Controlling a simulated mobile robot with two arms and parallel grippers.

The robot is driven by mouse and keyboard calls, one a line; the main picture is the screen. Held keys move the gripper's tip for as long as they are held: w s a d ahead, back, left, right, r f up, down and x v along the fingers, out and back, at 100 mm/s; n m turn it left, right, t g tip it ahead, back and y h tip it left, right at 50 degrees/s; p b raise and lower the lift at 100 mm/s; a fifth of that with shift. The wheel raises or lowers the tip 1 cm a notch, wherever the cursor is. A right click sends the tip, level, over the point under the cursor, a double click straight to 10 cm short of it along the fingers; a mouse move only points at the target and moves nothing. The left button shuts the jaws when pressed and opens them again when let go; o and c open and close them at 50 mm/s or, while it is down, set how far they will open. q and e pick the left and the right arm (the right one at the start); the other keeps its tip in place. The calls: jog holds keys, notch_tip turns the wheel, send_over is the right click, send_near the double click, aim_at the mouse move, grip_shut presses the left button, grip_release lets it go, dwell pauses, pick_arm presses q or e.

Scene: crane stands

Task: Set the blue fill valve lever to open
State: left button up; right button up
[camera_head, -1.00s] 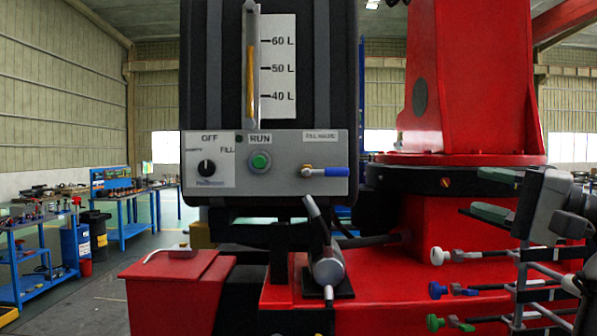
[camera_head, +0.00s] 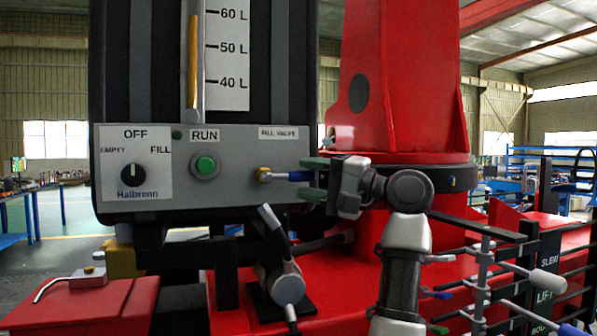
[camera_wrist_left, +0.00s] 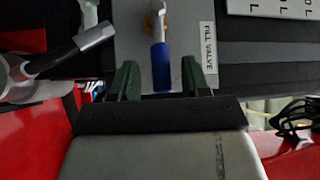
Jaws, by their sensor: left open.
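The blue fill valve lever (camera_head: 297,176) lies horizontal on the grey control panel (camera_head: 230,190), pointing right from its brass pivot (camera_head: 264,174). The FILL VALVE label (camera_head: 278,133) is above it. My left gripper (camera_head: 313,179) is at the lever's free end, its green fingers open. In the left wrist view, the blue lever (camera_wrist_left: 161,66) stands between the two open fingers (camera_wrist_left: 160,78), with a gap on each side. The fingers hide part of the lever's tip in the head view. My right gripper is in neither view.
The panel also carries a black selector knob (camera_head: 132,174) and a green RUN button (camera_head: 205,166). A grey-handled joystick-like part (camera_head: 285,280) stands below the lever. Control levers with coloured knobs (camera_head: 545,283) are at right. The red crane column (camera_head: 400,80) is behind my gripper.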

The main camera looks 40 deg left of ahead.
pick_arm(q)
jog(key=shift+x, duration=0.95)
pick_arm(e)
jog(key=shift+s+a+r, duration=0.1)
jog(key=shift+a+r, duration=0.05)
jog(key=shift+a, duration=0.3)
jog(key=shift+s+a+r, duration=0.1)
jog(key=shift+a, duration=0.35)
pick_arm(q)
grip_shut()
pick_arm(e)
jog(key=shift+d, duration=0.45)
